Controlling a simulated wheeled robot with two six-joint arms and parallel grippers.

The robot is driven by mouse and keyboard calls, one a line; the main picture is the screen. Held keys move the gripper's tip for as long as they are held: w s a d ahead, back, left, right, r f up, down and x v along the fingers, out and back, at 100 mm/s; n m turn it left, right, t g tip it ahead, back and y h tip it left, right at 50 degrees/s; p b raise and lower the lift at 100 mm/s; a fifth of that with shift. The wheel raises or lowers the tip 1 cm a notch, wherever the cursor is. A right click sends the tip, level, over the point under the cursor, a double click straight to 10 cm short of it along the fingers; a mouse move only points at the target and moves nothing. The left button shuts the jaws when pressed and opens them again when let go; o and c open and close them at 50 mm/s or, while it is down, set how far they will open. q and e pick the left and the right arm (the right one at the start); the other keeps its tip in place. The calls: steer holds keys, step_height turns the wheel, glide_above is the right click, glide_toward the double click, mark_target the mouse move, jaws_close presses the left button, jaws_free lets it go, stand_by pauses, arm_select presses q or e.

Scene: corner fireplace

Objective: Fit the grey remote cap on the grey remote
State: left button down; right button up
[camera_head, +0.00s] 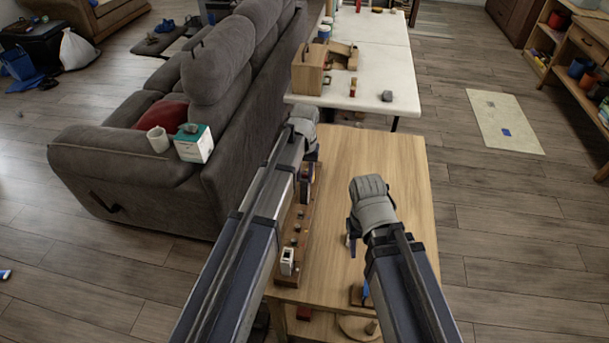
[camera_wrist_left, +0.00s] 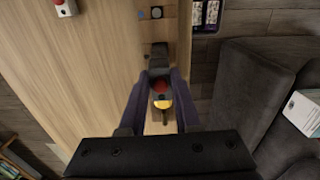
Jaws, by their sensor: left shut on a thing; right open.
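My left gripper (camera_head: 304,128) reaches over the far left edge of the wooden table. In the left wrist view its fingers (camera_wrist_left: 161,74) are shut on a small grey piece, possibly the grey remote cap, but its shape is mostly hidden. A red round part and a yellow part show between the fingers; I cannot tell what they belong to. A dark grey block (camera_wrist_left: 159,52) lies just beyond the fingertips; I cannot tell whether it is the grey remote. My right gripper (camera_head: 370,195) is open over the middle of the table, its jaws mostly hidden from the head view.
A brown rack (camera_head: 289,262) with small items lies along the wooden table's left side. A white table (camera_head: 380,72) beyond holds a wooden box (camera_head: 308,72) and small things. A grey sofa (camera_head: 235,125) stands close on the left. The wooden table's right part is clear.

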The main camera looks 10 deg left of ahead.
arm_select(q)
steer(key=shift+f, duration=0.35)
steer(key=c, duration=0.5)
jaws_free()
steer(key=shift+c, duration=0.2)
steer(key=shift+r, duration=0.2)
step_height(320, 180, up, 8)
steer(key=p, duration=0.7)
steer(key=shift+f, duration=0.2)
steer(key=s+d+m, duration=0.2)
steer(key=s+d, duration=0.1)
steer(key=s, duration=0.8)
steer(key=s+d+m+y, duration=0.1)
steer(key=s+d, duration=0.3)
steer(key=s, duration=0.7)
steer(key=shift+m, duration=0.5)
